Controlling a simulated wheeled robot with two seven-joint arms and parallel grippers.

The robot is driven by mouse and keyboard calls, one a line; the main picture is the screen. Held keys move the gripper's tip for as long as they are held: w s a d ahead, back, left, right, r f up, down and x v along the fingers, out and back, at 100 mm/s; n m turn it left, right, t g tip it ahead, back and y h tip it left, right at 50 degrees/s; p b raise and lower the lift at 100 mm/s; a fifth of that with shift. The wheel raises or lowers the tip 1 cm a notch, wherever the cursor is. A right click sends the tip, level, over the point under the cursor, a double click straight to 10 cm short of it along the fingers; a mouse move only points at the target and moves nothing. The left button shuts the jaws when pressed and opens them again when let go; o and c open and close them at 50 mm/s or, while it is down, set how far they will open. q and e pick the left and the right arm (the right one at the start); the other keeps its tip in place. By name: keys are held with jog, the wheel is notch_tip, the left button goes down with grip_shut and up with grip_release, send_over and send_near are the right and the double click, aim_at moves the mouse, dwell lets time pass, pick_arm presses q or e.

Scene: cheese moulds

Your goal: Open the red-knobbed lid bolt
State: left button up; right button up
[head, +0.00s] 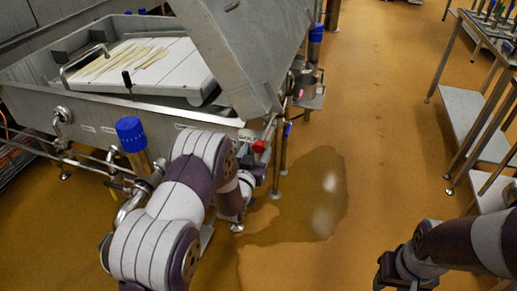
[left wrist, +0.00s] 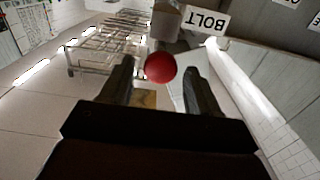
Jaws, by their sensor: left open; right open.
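The red knob (head: 259,146) of the lid bolt shows at the front right corner of the steel vat, below the raised lid (head: 235,45). In the left wrist view the round red knob (left wrist: 161,67) appears between the fingertips of my left gripper (left wrist: 157,76), with visible gaps on both sides. That gripper is open and not closed on it. A label reading BOLT (left wrist: 207,20) appears upside down beside the knob. In the head view my left arm partly hides the area below the knob. My right gripper (head: 400,272) is at the lower right, far from the bolt; its fingers show poorly.
Blue-capped posts (head: 131,133) and pipes stand along the vat's front. The vat (head: 170,112) holds a white board with pale strips. A steel rack (head: 470,120) stands at the right. The floor between has a dark wet patch (head: 310,205) and is otherwise clear.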

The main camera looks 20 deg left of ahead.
pick_arm(q)
jog(key=shift+w, duration=1.25)
grip_shut()
jog(key=shift+s+p, duration=0.4)
jog(key=shift+s, duration=2.3)
grip_release()
jog(key=shift+s, duration=0.1)
